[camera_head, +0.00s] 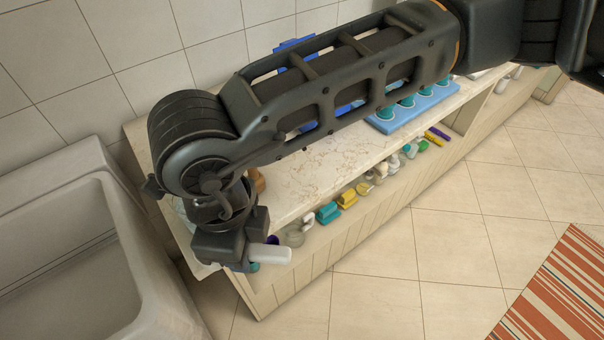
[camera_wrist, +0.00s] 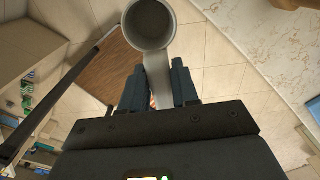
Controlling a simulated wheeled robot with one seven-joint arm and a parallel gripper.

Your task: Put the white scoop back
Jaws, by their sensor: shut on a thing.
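The white scoop (camera_wrist: 151,24) is held in my gripper (camera_wrist: 160,80), with its handle between the two fingers and its round cup beyond the fingertips in the wrist view. In the head view, a pale part of the scoop (camera_head: 270,254) sticks out to the right of my gripper (camera_head: 243,262). My gripper is shut on the scoop, off the counter's near left end. The fingertips are mostly hidden in the head view.
The marble-topped counter (camera_head: 312,174) has a blue tray (camera_head: 430,110) with teal cups towards the right. Below its front edge is a shelf row of small items, including a teal one (camera_head: 328,212) and a yellow one (camera_head: 347,199). A white basin (camera_head: 75,250) stands left; a striped rug (camera_head: 560,285) lies right.

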